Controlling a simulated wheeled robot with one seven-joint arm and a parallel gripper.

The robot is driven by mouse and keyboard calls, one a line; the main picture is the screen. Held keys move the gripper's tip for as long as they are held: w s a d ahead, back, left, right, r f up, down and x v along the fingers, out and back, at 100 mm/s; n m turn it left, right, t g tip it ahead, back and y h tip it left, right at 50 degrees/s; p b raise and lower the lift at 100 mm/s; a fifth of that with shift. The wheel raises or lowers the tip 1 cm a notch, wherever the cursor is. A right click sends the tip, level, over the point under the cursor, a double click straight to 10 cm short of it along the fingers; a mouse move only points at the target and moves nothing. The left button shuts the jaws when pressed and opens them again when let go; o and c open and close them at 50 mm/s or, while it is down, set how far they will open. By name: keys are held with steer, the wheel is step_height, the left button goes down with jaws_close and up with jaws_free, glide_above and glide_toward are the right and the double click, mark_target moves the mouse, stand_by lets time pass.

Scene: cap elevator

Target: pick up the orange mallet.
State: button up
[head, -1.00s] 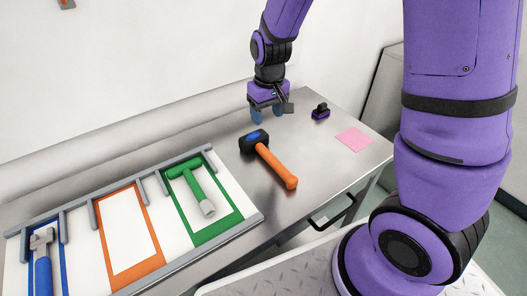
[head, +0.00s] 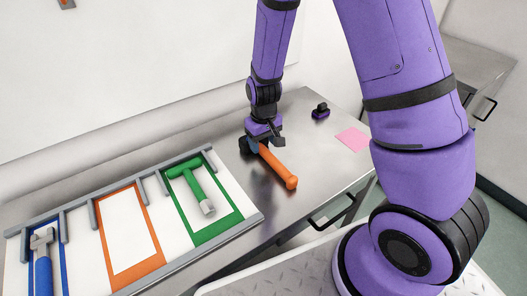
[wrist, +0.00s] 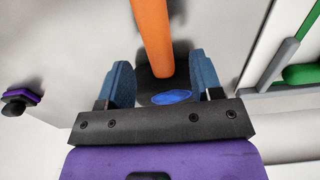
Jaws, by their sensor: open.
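The orange mallet (head: 277,167) lies on the metal table, its orange handle pointing toward the front right and its black head at the back left. My gripper (head: 254,145) is down over the mallet's head end and hides part of that head in the head view. In the wrist view the open jaws of my gripper (wrist: 163,84) stand on either side of the mallet, near where the orange handle (wrist: 153,38) meets the black head with its blue oval face (wrist: 171,97). A gap shows at each finger; contact cannot be told.
A tray rack (head: 150,185) on the left has an orange-framed slot (head: 152,234), a green mallet (head: 191,180) in a green frame and a blue-handled hammer (head: 43,273). A small black-and-purple object (head: 321,111) and a pink square (head: 353,137) lie to the right.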

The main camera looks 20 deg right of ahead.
mark_target(264, 148)
steer(key=shift+f, duration=1.9)
jaws_close()
steer(key=shift+r, duration=0.2)
